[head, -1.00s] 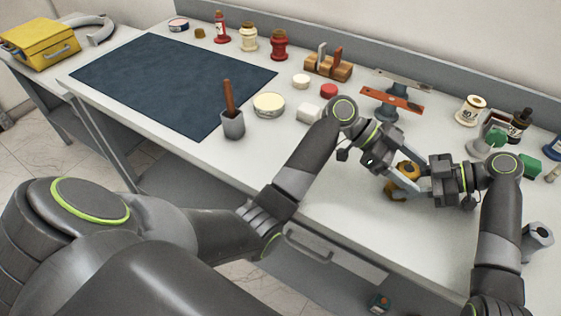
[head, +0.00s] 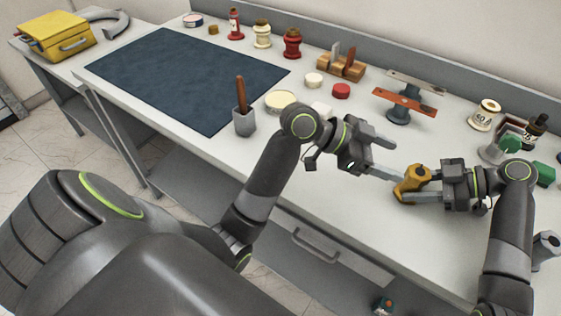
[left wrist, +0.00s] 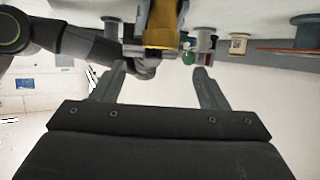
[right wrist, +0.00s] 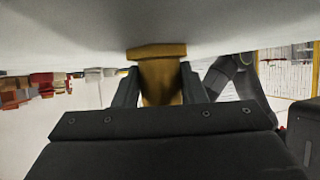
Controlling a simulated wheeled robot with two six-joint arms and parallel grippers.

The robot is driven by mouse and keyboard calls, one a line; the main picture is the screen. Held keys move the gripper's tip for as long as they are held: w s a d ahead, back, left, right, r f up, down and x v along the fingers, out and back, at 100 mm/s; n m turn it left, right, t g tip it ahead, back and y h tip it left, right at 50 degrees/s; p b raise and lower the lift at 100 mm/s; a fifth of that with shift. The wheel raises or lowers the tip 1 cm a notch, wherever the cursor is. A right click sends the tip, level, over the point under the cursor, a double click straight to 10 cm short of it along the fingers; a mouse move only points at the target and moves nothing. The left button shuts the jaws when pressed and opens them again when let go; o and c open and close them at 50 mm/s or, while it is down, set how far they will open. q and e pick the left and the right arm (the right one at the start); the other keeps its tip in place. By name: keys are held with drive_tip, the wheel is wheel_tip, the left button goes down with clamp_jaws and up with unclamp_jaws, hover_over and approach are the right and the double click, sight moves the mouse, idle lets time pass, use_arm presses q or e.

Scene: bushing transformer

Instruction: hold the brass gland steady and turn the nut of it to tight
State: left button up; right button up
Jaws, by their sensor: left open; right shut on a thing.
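The brass gland (head: 410,184) is at the right of the head view, above the white bench. My right gripper (head: 405,194) is shut on it from the right; the right wrist view shows the gland (right wrist: 160,80) between both fingers (right wrist: 158,70). My left gripper (head: 398,160) is open and empty, left of the gland with its fingers pointing toward it. In the left wrist view the gland (left wrist: 164,25) appears at the top, beyond the spread, empty fingers (left wrist: 158,67). I cannot make out how far the nut is turned.
A grey cup with a brown handle (head: 243,121) is left of my left arm. The dark mat (head: 185,75) is clear.

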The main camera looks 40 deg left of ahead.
use_arm(q)
drive_tip(key=s+a+f+n+t, duration=0.1)
drive_tip(key=s+a+f+n, duration=0.1)
drive_tip(key=a, duration=0.1)
drive_tip(key=s+a+f+n+t, duration=0.1)
drive_tip(key=s+n, duration=0.1)
drive_tip(key=shift+a+f+t, duration=0.1)
drive_tip(key=shift+a+t, duration=0.2)
drive_tip(key=s+a+f+n+t+y, duration=0.1)
drive_tip(key=s+a+n, duration=0.1)
drive_tip(key=s+a+f+n+t+y, duration=0.1)
drive_tip(key=s+f+n+t, duration=0.1)
drive_tip(key=shift+s+a+f+n+y, duration=0.1)
drive_tip(key=shift+a+f+n+y, duration=0.1)
drive_tip(key=shift+a+n+y, duration=0.2)
drive_tip(key=s+a+n+t+y, duration=0.1)
drive_tip(key=s+a+n, duration=0.1)
drive_tip(key=s+a+f+n+t+y, duration=0.1)
drive_tip(key=s+a, duration=0.1)
drive_tip(key=s+a+n+t+y, duration=0.1)
drive_tip(key=s+n+y, duration=0.1)
drive_tip(key=s, duration=0.1)
drive_tip(key=shift+a+f+n, duration=0.3)
drive_tip(key=shift+a+f, duration=0.05)
drive_tip(key=shift+a, duration=0.05)
drive_tip(key=shift+s+a+r+n+y, duration=0.1)
drive_tip(key=shift+s+a+n+y, duration=0.25)
drive_tip(key=shift+s+y, duration=0.2)
